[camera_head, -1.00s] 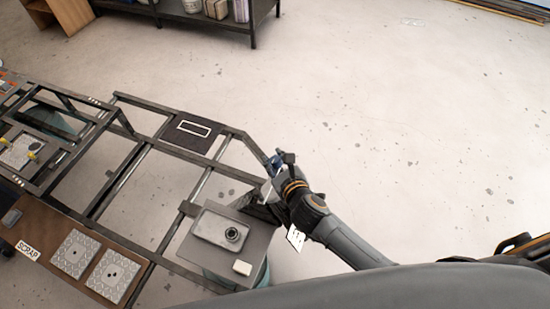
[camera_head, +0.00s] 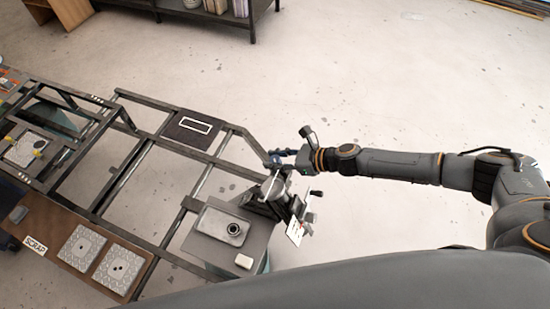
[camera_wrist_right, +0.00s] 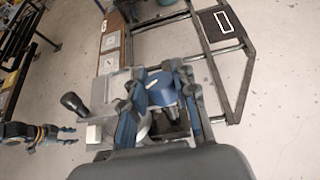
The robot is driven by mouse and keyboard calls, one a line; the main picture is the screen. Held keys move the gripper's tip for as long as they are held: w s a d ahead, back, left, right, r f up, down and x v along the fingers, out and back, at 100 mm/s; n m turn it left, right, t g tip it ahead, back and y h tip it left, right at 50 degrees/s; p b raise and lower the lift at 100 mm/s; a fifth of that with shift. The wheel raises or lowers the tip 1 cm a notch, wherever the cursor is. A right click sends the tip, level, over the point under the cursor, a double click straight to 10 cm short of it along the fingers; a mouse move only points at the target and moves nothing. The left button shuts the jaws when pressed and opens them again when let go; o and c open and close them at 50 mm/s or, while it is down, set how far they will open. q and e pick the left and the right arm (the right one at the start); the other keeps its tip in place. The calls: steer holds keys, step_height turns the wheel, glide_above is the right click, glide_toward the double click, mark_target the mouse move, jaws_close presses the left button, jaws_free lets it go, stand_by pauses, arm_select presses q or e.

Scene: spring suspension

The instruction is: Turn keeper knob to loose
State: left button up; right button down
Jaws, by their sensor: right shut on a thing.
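A blue round knob with a white pointer mark (camera_wrist_right: 160,90) sits on the clamp-like fixture at the frame's near end; I take it for the keeper knob. My right gripper (camera_head: 272,160) is at this fixture (camera_head: 281,203), coming from the right. In the right wrist view its two blue fingers (camera_wrist_right: 160,104) stand on either side of the knob and are shut on it. In the head view the gripper and fixture parts mostly hide the knob. My left gripper (camera_wrist_right: 69,137) shows at the left of the wrist view, apart from the fixture, its fingers spread and empty.
A black-handled lever (camera_wrist_right: 75,103) sticks out beside the knob. A dark metal frame (camera_head: 160,140) extends leftward.

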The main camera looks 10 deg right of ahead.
steer(key=shift+w+d+f+n+g+y+b, duration=0.1)
steer(key=shift+w+f+n+g+y+b, duration=0.1)
steer(key=shift+n+g+y+b, duration=0.45)
steer(key=n+g+b, duration=0.2)
steer(key=g+b, duration=0.1)
steer(key=b, duration=0.1)
steer(key=n+g+y+b, duration=0.1)
steer(key=g+b, duration=0.2)
steer(key=b, duration=0.2)
steer(key=n+g+b, duration=0.2)
steer(key=g+b, duration=0.2)
steer(key=shift+n+y, duration=0.25)
steer(key=shift+n, duration=0.1)
steer(key=shift+r+n+g+b, duration=0.3)
steer(key=shift+n+g+b, duration=0.2)
steer(key=shift+g+b, duration=0.45)
steer(key=c, duration=1)
jaws_free()
steer(key=shift+s+a, duration=0.1)
steer(key=shift+a, duration=0.1)
steer(key=shift+d, duration=0.15)
steer(key=v, duration=0.7)
steer(key=shift+r, duration=0.15)
